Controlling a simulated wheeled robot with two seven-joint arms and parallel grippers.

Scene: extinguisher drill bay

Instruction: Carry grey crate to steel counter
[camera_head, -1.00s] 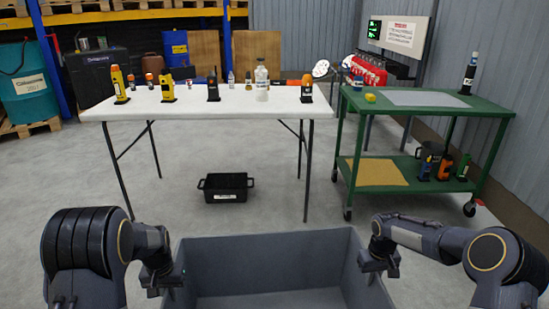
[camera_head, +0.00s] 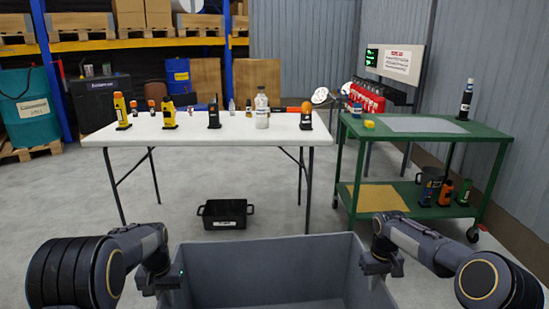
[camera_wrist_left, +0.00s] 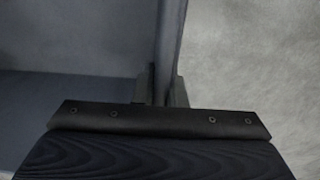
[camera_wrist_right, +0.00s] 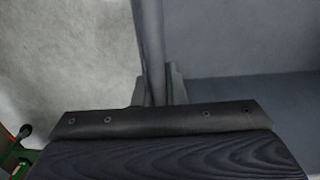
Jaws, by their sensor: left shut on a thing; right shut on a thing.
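The grey crate (camera_head: 268,265) is at the bottom middle of the head view, in front of me, and what shows of its inside is empty. My left gripper (camera_head: 160,280) is shut on its left wall, which also shows between the fingers in the left wrist view (camera_wrist_left: 172,50). My right gripper (camera_head: 381,265) is shut on its right wall, seen between the fingers in the right wrist view (camera_wrist_right: 150,45). The crate's underside is out of view. I cannot make out a steel counter in these frames.
A white table (camera_head: 230,130) with several bottles and devices stands ahead, with a black bin (camera_head: 225,214) on the floor below. A green cart (camera_head: 440,130) stands at the right. Bare concrete floor (camera_head: 285,205) lies between the crate and the table.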

